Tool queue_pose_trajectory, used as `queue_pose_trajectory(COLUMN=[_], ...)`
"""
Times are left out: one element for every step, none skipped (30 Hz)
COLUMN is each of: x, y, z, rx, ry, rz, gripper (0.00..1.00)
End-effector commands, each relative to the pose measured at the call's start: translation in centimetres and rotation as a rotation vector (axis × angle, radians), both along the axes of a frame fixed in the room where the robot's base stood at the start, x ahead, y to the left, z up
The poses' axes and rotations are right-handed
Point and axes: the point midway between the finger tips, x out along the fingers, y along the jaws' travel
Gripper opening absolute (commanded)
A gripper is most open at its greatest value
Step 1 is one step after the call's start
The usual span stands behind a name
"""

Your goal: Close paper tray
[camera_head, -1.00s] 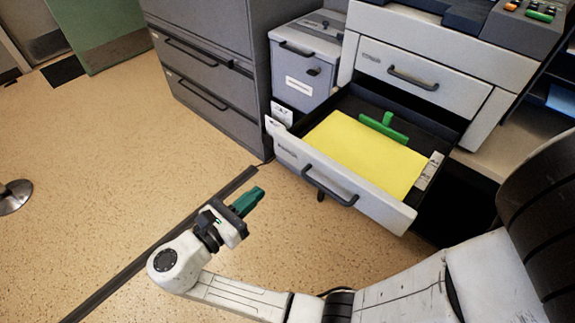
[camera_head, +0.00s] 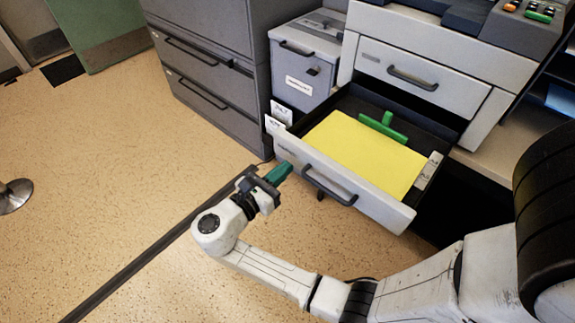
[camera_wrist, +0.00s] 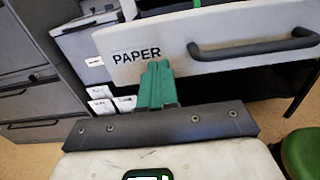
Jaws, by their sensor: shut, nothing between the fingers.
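The paper tray (camera_head: 345,184) is a pale drawer pulled out from the printer, with a dark handle (camera_head: 329,186) on its front. It holds a stack of yellow paper (camera_head: 367,152) and a green T-shaped piece (camera_head: 383,127). In the wrist view the tray front (camera_wrist: 220,45) bears the word PAPER at its left, and its handle (camera_wrist: 252,46) is to the right. My gripper (camera_head: 279,173) is shut and empty, its green fingers pointing at the left part of the tray front. In the wrist view the fingertips (camera_wrist: 157,68) overlap the lower edge of the label; I cannot tell whether they touch.
A closed upper drawer (camera_head: 410,75) sits above the tray. A small grey box unit (camera_head: 303,68) and a grey filing cabinet (camera_head: 205,75) stand to the left. A dark strip (camera_head: 150,255) runs across the floor. The floor at left is open. A green rounded object (camera_wrist: 302,152) shows at lower right in the wrist view.

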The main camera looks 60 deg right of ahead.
Motion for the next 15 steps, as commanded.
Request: queue_pose_trajectory(x=[-0.2, -0.2, -0.3, -0.3, -0.4, -0.4, -0.4, -0.5, -0.5, -0.5, -0.5, -0.5, -0.5, -0.5, -0.5], y=[-0.6, -0.9, -1.2, -1.4, -1.6, -1.8, -1.9, -1.9, -2.0, -2.0, -2.0, -2.0, -2.0, -2.0, -2.0], z=[0.0, 0.0, 0.0, 0.0, 0.0, 0.0, 0.0, 0.0, 0.0, 0.0, 0.0, 0.0, 0.0, 0.0, 0.0], rx=[0.0, 0.0, 0.0, 0.0, 0.0, 0.0, 0.0, 0.0, 0.0, 0.0, 0.0, 0.0, 0.0, 0.0, 0.0], ry=[0.0, 0.0, -0.001, -0.001, -0.001, -0.001, -0.001, -0.001, -0.001, -0.001, -0.001, -0.001, -0.001, -0.001, -0.001], rz=[-0.003, -0.002, -0.001, -0.001, -0.001, -0.001, -0.001, -0.001, 0.0, 0.0, 0.0, 0.0, 0.0, 0.0, 0.0], gripper=[0.0, 0.0, 0.0, 0.0, 0.0, 0.0, 0.0, 0.0, 0.0, 0.0, 0.0, 0.0, 0.0, 0.0, 0.0])
